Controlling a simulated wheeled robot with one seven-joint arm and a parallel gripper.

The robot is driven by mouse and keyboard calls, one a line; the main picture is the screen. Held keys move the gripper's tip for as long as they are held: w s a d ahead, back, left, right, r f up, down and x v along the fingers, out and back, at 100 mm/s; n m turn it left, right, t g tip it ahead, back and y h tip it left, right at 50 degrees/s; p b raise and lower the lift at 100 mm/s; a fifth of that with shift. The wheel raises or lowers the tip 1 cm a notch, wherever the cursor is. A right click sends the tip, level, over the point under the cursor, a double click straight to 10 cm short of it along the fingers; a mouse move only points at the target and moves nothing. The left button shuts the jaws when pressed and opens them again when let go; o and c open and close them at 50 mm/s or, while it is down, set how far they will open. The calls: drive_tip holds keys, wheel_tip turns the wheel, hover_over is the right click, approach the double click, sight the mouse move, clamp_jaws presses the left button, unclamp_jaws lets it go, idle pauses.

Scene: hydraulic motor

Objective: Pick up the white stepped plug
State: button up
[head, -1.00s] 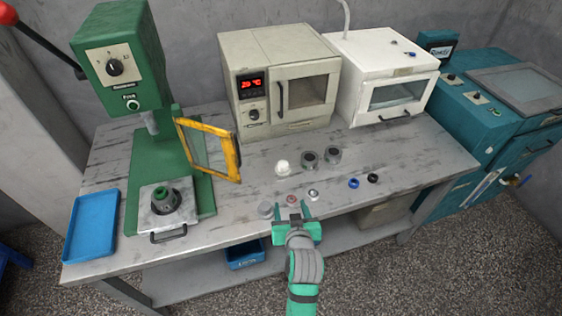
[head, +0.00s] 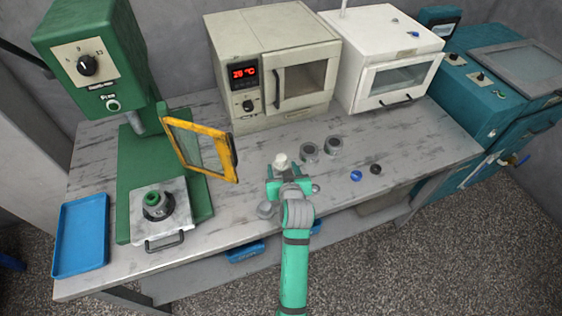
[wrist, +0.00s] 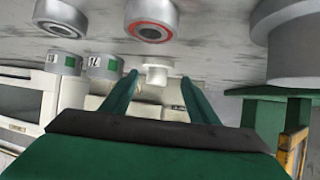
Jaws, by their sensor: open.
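The white stepped plug (head: 282,160) stands on the table in the head view, just beyond my gripper (head: 286,173). My gripper is open and empty, with its fingers pointing toward the plug and the back of the table. In the wrist view, which looks upside down, the white plug (wrist: 157,75) shows between the two green fingertips, a little beyond them. I cannot tell whether any finger touches it. The plug's lower part is partly hidden by my gripper in the head view.
Two grey cylinders (head: 309,152) (head: 334,145) stand right of the plug. A grey part (head: 266,209) and a red-ringed part (wrist: 150,18) lie nearer the front edge. Blue (head: 356,175) and black (head: 376,169) parts lie further right. A yellow-framed guard (head: 201,149) stands left.

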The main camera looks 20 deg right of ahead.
sight(282, 162)
drive_tip(key=shift+w+d+r+x, duration=0.1)
drive_tip(key=shift+r+x, duration=0.05)
drive_tip(key=shift+x, duration=0.75)
drive_tip(key=shift+w+d+r+x, duration=0.1)
drive_tip(key=shift+r+x, duration=0.05)
drive_tip(key=shift+x, duration=0.8)
drive_tip(key=shift+w+r+x, duration=0.1)
drive_tip(key=shift+r+x, duration=0.1)
drive_tip(key=shift+x, duration=0.7)
drive_tip(key=shift+s, duration=0.1)
drive_tip(key=c, duration=1.2)
